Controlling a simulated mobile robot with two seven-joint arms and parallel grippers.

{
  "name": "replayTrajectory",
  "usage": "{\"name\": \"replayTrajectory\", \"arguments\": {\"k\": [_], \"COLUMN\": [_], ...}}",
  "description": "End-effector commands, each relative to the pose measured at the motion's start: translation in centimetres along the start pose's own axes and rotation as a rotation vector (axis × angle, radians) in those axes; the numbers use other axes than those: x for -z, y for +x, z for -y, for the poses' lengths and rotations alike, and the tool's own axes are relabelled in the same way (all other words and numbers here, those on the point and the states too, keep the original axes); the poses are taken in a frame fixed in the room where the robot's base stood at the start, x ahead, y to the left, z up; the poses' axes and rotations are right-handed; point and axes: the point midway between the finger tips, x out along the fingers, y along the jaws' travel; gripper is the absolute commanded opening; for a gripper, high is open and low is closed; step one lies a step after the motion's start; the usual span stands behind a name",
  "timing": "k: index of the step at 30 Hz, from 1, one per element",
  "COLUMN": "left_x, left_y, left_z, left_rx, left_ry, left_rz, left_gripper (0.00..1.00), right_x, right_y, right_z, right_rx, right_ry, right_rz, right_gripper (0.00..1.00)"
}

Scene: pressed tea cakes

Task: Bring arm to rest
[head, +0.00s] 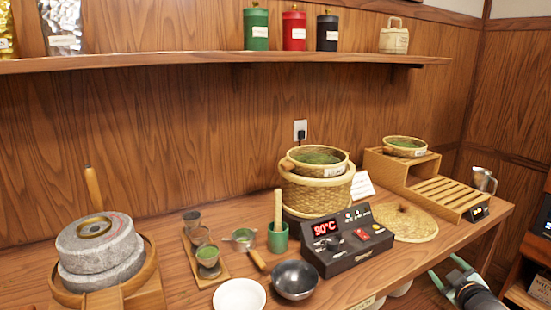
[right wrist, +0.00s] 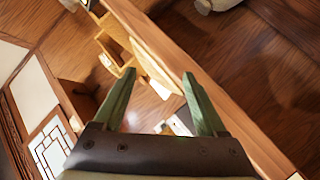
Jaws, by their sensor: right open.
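My right gripper (head: 443,265) is at the lower right of the head view, beyond the table's front edge and apart from everything on the table. Its two green fingers are spread with nothing between them. The right wrist view shows the same open, empty fingers (right wrist: 158,74), with a wooden edge and the floor behind them. My left gripper is in neither view.
The wooden table (head: 185,292) holds a stone mill (head: 100,262), a black control box (head: 345,255), a woven steamer (head: 317,195) with green leaves in its upper basket, a slatted stand (head: 445,192), a white bowl (head: 239,296) and a dark bowl (head: 295,279). A shelf (head: 200,60) runs above.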

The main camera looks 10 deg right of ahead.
Motion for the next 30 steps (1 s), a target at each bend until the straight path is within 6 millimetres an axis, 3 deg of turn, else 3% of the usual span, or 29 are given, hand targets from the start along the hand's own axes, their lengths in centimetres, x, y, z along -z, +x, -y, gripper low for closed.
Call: {"name": "replayTrajectory", "arguments": {"k": [1, 5, 8, 12, 18, 24, 30], "left_x": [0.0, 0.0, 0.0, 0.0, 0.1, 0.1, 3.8], "left_y": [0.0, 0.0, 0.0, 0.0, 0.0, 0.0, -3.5], "left_z": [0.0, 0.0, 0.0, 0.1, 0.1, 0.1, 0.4], "left_rx": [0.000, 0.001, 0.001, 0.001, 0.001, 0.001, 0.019], "left_ry": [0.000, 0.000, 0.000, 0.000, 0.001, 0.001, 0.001], "left_rz": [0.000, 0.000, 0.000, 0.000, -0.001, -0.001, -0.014], "left_gripper": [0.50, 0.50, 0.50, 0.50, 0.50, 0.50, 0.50], "right_x": [-0.8, -2.6, -3.9, -5.0, -4.8, -3.1, -1.0], "right_y": [-0.7, -3.4, -6.6, -12.7, -21.8, -30.1, -31.1], "right_z": [3.4, 12.0, 18.9, 27.6, 36.4, 41.6, 37.6], "right_rx": [0.051, 0.183, 0.291, 0.435, 0.593, 0.696, 0.671], "right_ry": [0.014, 0.060, 0.112, 0.208, 0.366, 0.543, 0.535], "right_rz": [0.006, 0.025, 0.046, 0.085, 0.147, 0.220, 0.223], "right_gripper": [0.74, 0.74, 0.74, 0.74, 0.74, 0.74, 0.74]}}
